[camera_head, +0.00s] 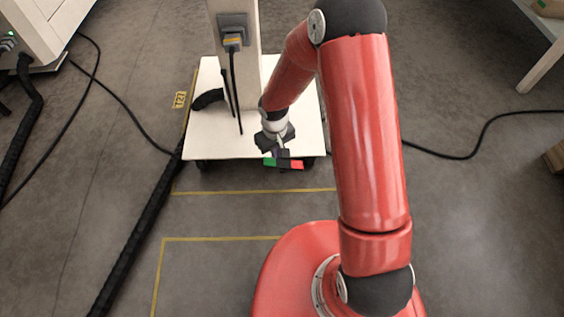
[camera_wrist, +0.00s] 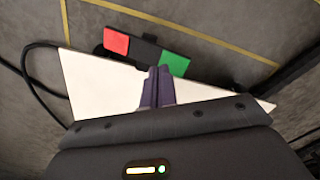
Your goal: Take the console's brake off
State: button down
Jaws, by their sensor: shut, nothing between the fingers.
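The console is a white wheeled base (camera_head: 228,145) with an upright post (camera_head: 243,70). A brake pedal bar with a red end (camera_head: 297,165) and a green end (camera_head: 268,162) sticks out at the base's front edge. In the wrist view the red pad (camera_wrist: 117,42) is left and the green pad (camera_wrist: 174,64) is right, with a dark bar between them. My gripper (camera_head: 279,150) is over the front edge, close to the pedal. In the wrist view its purple fingertips (camera_wrist: 158,80) are shut and empty, pointing between the pads, nearer the green. Contact cannot be told.
Yellow floor lines (camera_head: 250,192) mark bays in front of the console. A thick black cable (camera_head: 135,245) runs along the floor at left. A white cabinet (camera_head: 45,25) stands at upper left, and a thin cable (camera_head: 470,155) lies at right.

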aim_at(276, 163)
jog(key=shift+f+b, duration=1.65)
jog(key=shift+f, duration=0.4)
dwell(0.7)
dwell(0.3)
jog(key=shift+r+p, duration=2.55)
jog(key=shift+r, duration=1.05)
